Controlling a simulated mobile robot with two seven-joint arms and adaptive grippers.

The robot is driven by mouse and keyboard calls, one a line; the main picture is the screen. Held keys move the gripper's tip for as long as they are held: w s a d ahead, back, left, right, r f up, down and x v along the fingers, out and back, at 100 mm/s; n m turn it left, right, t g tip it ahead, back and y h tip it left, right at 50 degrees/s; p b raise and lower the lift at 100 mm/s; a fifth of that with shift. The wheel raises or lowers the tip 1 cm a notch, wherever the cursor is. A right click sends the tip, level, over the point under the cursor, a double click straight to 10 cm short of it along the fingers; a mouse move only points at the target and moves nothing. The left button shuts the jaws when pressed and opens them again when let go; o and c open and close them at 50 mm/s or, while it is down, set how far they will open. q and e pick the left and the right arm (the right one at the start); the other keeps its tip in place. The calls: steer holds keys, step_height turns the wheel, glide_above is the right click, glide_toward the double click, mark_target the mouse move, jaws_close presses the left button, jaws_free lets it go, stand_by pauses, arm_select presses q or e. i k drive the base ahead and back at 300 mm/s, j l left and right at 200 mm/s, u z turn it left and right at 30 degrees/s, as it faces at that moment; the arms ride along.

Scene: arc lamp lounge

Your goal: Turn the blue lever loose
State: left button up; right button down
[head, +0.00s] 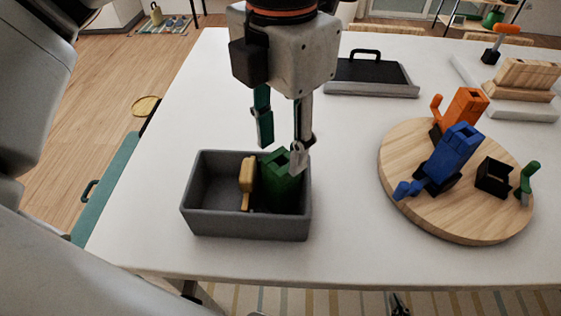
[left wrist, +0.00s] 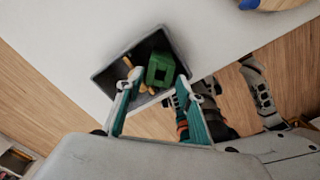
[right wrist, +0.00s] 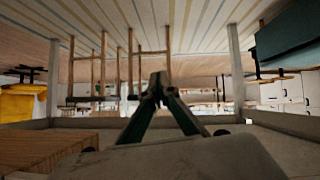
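The blue lever (head: 405,190) sticks out low at the front left of the blue block (head: 453,150), which leans in a dark holder on the round wooden board (head: 400,150). No gripper touches it. My left gripper (head: 282,155) is open above the grey bin (head: 245,226), well left of the board. A green block (head: 281,180) stands in the bin just under its fingers and also shows beyond the fingertips in the left wrist view (left wrist: 160,70). My right gripper (right wrist: 160,88) has its fingertips together with nothing visible between them, away from the blue lever.
On the board are also an orange block (head: 467,105) with an orange lever, an empty black holder (head: 493,177) and a green lever (head: 526,180). A tan piece (head: 247,178) lies in the bin. A black-handled tray (head: 370,78) stands behind. White table is clear between bin and board.

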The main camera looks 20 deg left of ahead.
mark_target(404, 188)
steer(key=k, duration=1.5)
